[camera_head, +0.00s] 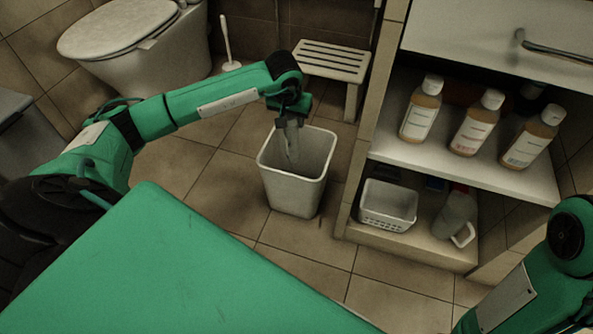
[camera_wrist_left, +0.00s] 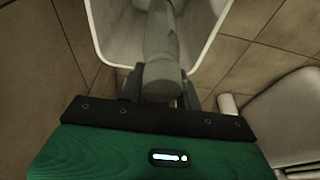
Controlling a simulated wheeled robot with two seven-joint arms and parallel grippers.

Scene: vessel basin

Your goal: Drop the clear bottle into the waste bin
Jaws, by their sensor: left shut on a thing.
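The white waste bin (camera_head: 295,192) stands on the tiled floor in the middle of the head view. Its rim (camera_wrist_left: 205,50) also shows at the top of the left wrist view. My left gripper (camera_head: 290,123) is over the bin's opening, pointing down, and is shut on the clear bottle (camera_head: 292,145). The bottle hangs upright, its lower part inside the bin's mouth. In the left wrist view the bottle (camera_wrist_left: 161,50) lies between the fingers, with its lower end over the bin. My right gripper is out of view; only part of my right arm shows at the lower right.
A white slatted stool (camera_head: 332,60) stands behind the bin. A toilet (camera_head: 140,50) and a brush (camera_head: 226,45) are at the back left. At right, a shelf unit (camera_head: 465,172) holds capped bottles, a white basket (camera_head: 388,204) and a grey jug (camera_head: 455,217).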

